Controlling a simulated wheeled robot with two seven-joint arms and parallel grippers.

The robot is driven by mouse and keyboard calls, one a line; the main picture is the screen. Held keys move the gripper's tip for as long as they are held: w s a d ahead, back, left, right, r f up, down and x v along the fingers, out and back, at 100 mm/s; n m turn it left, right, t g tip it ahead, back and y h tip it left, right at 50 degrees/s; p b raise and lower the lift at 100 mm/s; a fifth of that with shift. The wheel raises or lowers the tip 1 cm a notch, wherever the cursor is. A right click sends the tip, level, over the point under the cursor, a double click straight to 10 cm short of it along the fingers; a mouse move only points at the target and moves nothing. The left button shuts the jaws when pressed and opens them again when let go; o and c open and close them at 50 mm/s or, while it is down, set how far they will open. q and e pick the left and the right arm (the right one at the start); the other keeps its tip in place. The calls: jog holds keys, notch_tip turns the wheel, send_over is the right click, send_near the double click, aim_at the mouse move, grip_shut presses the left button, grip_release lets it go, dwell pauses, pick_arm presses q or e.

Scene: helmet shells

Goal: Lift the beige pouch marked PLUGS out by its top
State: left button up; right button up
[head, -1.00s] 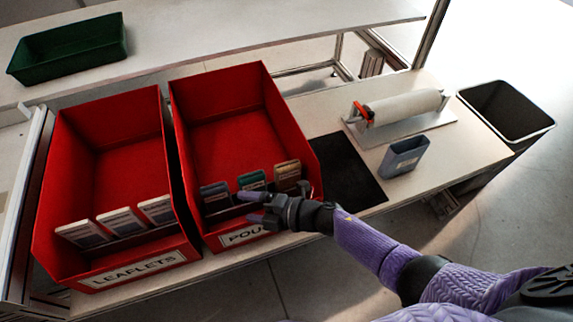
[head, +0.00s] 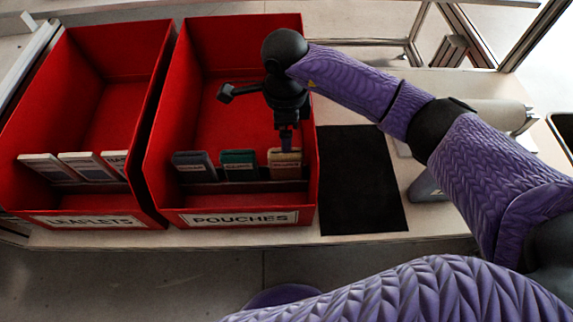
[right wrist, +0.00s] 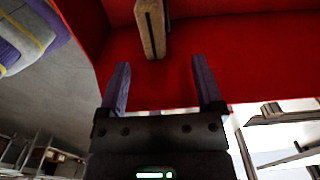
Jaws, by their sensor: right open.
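The beige pouch (head: 285,164) stands at the right end of a row of pouches at the front of the red box labelled POUCHES (head: 252,218). Its lettering is too small to read. My right gripper (head: 286,141) points down just above its top edge, partly covering it. In the right wrist view, the pouch (right wrist: 150,28) shows edge-on beyond the two spread fingers (right wrist: 161,68). The fingers are open and empty, and the pouch lies a little left of the midline between them. My left gripper is in neither view.
A dark grey pouch (head: 195,166) and a green pouch (head: 239,165) stand left of the beige one. The box's right wall (head: 311,150) is close beside it. A LEAFLETS box (head: 85,219) adjoins on the left. A black mat (head: 362,185) lies bare on the right.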

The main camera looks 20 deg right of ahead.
aim_at(286, 156)
jog(key=f+b, duration=0.1)
jog(key=f, duration=0.1)
jog(key=f+b, duration=0.1)
jog(key=f, duration=0.2)
jog(key=s+f+b, duration=0.1)
jog(key=f, duration=0.2)
jog(key=shift+a, duration=0.1)
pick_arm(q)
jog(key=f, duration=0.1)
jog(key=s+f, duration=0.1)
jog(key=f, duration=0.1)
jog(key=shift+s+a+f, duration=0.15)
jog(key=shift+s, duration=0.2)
pick_arm(e)
jog(key=shift+r, duration=0.15)
jog(key=c, duration=0.7)
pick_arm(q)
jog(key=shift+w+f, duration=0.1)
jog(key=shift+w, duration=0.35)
pick_arm(e)
grip_shut()
